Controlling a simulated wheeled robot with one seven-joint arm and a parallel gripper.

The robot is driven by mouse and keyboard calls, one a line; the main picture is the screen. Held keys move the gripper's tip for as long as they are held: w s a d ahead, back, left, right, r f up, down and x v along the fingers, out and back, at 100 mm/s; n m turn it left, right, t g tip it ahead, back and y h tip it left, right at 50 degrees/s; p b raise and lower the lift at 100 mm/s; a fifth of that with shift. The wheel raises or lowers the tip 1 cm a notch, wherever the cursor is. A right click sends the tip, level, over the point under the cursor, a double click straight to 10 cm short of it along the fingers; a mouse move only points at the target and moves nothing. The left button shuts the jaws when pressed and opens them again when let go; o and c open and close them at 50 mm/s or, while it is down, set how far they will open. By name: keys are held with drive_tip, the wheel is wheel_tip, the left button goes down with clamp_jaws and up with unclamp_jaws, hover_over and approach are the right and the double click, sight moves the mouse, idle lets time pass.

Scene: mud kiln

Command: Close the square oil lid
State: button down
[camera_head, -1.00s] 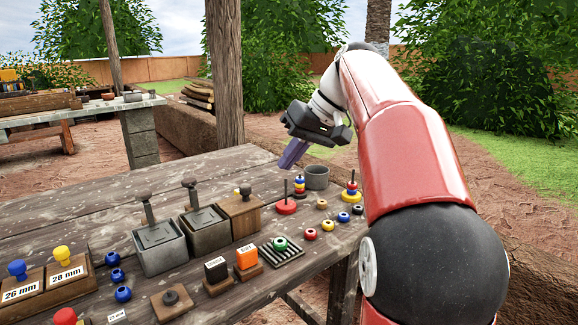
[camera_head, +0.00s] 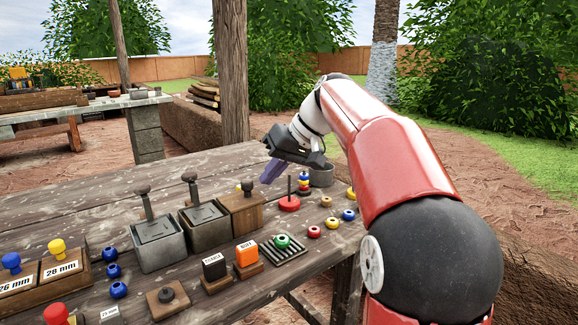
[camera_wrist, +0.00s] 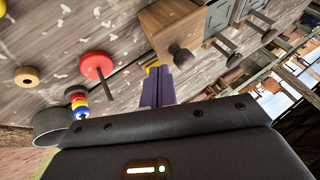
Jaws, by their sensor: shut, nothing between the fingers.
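Two square grey metal boxes stand on the wooden table, a left one (camera_head: 157,243) and a right one (camera_head: 204,228). Each has a flat recessed top with an upright dark-knobbed handle. A square wooden box (camera_head: 241,213) with a dark knob stands right of them. I cannot tell which of these is the oil container. The right grey box (camera_wrist: 221,14) and the wooden box (camera_wrist: 163,31) also show in the wrist view. My gripper (camera_head: 267,180), with purple fingers, is shut and empty above the table, behind and right of the wooden box. Its fingers (camera_wrist: 158,74) point toward that box.
A red disc with a peg (camera_head: 289,203), a stacked-ring peg (camera_head: 304,184) and a grey cup (camera_head: 321,173) stand right of my gripper. Black and orange blocks (camera_head: 246,255), a striped rack (camera_head: 282,248) and several small rings lie nearer. The table's back left is clear.

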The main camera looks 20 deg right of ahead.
drive_tip(key=shift+a, duration=0.6)
drive_tip(key=b, duration=0.1)
approach(228, 207)
drive_tip(key=w+a+f, duration=0.2)
drive_tip(key=a, duration=0.1)
drive_tip(key=w+a+f, duration=0.1)
drive_tip(key=a, duration=0.1)
drive_tip(key=shift+w+f, duration=0.1)
drive_tip(key=shift+w, duration=0.05)
